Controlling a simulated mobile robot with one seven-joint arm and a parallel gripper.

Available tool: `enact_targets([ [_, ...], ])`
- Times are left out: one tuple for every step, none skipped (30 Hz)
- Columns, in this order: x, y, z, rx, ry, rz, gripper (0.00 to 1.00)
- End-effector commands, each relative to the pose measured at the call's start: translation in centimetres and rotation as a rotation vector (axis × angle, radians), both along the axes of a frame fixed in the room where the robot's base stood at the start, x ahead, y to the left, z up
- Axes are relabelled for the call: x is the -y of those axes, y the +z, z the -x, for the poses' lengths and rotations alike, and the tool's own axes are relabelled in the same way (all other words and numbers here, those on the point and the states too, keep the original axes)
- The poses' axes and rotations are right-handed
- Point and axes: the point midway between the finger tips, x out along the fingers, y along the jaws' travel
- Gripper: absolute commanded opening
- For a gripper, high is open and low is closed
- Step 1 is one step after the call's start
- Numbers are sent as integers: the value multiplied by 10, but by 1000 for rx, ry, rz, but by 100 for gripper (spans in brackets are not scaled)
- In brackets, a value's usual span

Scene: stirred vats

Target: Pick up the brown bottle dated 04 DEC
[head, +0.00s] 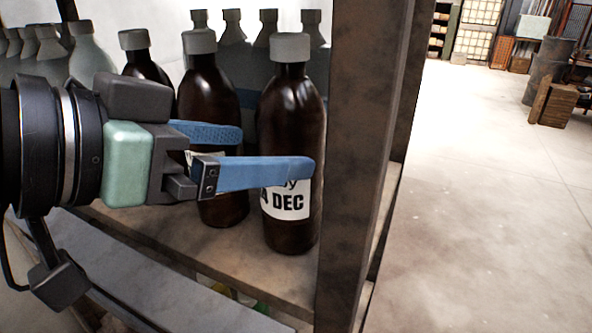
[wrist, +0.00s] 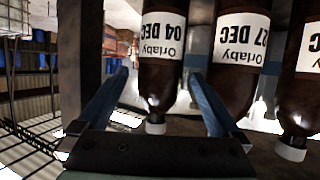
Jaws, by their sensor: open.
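The brown bottle dated 04 DEC (head: 292,105) stands upright on the shelf nearest the post, with a grey cap and white label. In the wrist view the bottle (wrist: 160,75) appears upside down, its label reading "04 DEC". My gripper (head: 276,150) is open and level with the bottle. The near blue finger crosses in front of its label, hiding part of the text. In the wrist view my gripper (wrist: 157,76) has one finger on each side of the bottle, with gaps visible. Contact cannot be confirmed.
A brown bottle labelled 27 DEC (wrist: 236,60) stands close beside it, leaving a narrow gap for one finger. Another brown bottle (head: 135,52) stands farther left. Grey bottles (head: 235,50) crowd behind. A shelf post (head: 362,150) rises just right; open floor (head: 490,200) lies beyond.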

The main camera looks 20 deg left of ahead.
Motion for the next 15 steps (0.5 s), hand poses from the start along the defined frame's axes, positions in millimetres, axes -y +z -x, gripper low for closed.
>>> enact_targets([
  [4,-8,-9,-2,-4,-1,100],
  [5,-9,-13,-1,-3,-1,100],
  [7,-10,-18,-1,-3,-1,100],
  [8,-12,-22,-1,-1,-1,100],
  [9,-13,-25,-1,-1,-1,100],
  [10,-13,-28,0,-1,-1,100],
  [10,-13,-30,0,-1,-1,100],
  [11,-14,-31,0,0,-1,100],
  [11,-14,-33,1,-1,-2,100],
  [12,-15,-35,1,-1,-2,100],
  [12,-15,-37,1,-1,-2,100],
  [14,-16,-42,0,-1,-1,100],
  [15,-18,-46,-1,-1,-1,100],
  [16,-19,-51,-2,-1,-1,100],
  [17,-20,-57,-1,0,-1,100],
])
